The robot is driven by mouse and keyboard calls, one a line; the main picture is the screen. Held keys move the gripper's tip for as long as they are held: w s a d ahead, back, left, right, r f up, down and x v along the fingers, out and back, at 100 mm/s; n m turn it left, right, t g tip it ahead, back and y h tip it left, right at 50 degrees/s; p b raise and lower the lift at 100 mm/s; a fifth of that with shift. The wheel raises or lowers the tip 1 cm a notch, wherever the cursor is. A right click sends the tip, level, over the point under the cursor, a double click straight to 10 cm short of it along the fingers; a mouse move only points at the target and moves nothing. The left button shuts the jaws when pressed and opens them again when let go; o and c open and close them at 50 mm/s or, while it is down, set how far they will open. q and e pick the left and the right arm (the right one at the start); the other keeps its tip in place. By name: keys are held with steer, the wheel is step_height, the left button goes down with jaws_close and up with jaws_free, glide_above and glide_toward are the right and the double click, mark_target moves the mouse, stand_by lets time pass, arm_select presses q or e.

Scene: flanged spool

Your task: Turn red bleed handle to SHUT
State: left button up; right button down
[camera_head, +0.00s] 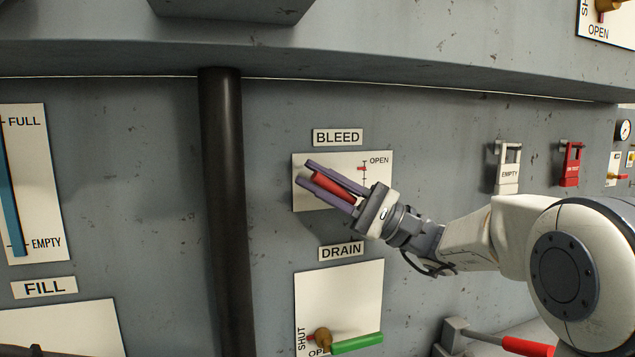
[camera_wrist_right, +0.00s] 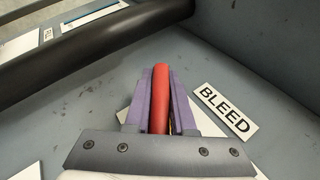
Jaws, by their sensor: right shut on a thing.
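The red bleed handle (camera_head: 333,190) is on a white plate (camera_head: 382,188) under the BLEED label (camera_head: 338,137). In the head view it slopes from upper left to lower right. My right gripper (camera_head: 308,173) is shut on it, with one purple finger on each side. In the right wrist view the red handle (camera_wrist_right: 160,100) runs lengthwise between the fingers (camera_wrist_right: 161,72). The word OPEN and a small red mark show at the plate's right side. The SHUT mark and the handle's pivot are hidden. My left gripper is not in view.
A dark vertical pipe (camera_head: 222,210) stands left of the plate. Below is the DRAIN plate (camera_head: 350,285) with a green handle (camera_head: 357,343). A ledge overhangs above.

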mark_target(349, 199)
steer(key=c, duration=0.8)
jaws_free()
steer(key=shift+o, duration=0.2)
steer(key=shift+d, duration=0.1)
steer(key=b+v, duration=0.2)
steer(key=v, duration=0.7)
steer(key=shift+d+f, duration=0.15)
steer(key=shift+s+d+f+b, duration=0.1)
steer(key=shift+d+f+b, duration=0.15)
steer(key=shift+d, duration=0.2)
